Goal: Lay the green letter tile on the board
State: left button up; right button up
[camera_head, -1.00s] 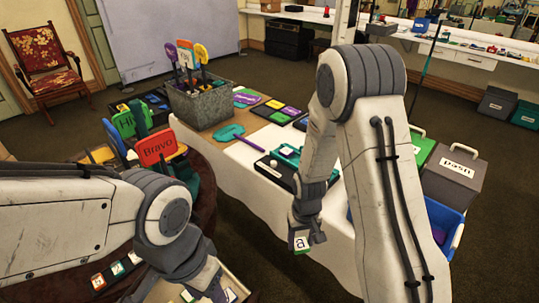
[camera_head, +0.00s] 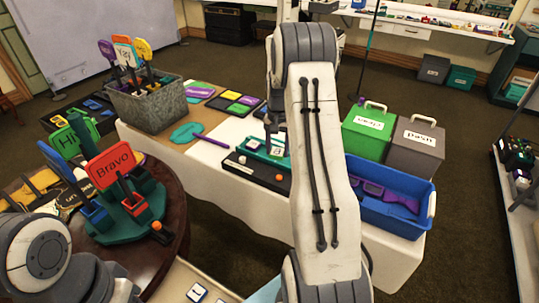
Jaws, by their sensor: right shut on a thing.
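My right gripper (camera_head: 275,137) is shut on the green letter tile (camera_head: 277,151), whose pale face shows a dark letter. It holds the tile over or against a teal tray on a dark board (camera_head: 254,173) on the white-covered table. I cannot tell whether the tile touches the tray. The right arm hides the board's right end. My left arm comes in at the lower left, and its fingertips are outside the picture.
Green bin (camera_head: 366,133), grey bin (camera_head: 414,147) and blue crate (camera_head: 386,211) stand right of my right arm. A metal bin of paddles (camera_head: 150,106) stands behind left. A round table with signs (camera_head: 111,168) is at left. Pale tiles (camera_head: 197,292) lie at the bottom edge.

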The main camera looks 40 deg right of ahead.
jog(key=s+d+r+m, duration=0.2)
jog(key=d+r+m, duration=0.15)
jog(key=d, duration=0.45)
jog(key=w+a+f, duration=0.1)
jog(key=w+f, duration=0.1)
jog(key=w, duration=0.1)
jog(key=w+a+f+p, duration=0.1)
jog(key=w+a+f, duration=0.1)
jog(key=w, duration=0.1)
jog(key=w+a+f+p, duration=0.1)
jog(key=w+f, duration=0.1)
jog(key=w, duration=0.2)
jog(key=shift+a, duration=0.25)
notch_tip(320, 180, down, 4)
jog(key=shift+r+p, duration=0.1)
jog(key=shift+p, duration=0.35)
jog(key=shift+f, duration=0.2)
jog(key=shift+f, duration=0.1)
jog(key=o, duration=1.3)
jog(key=shift+w, duration=0.1)
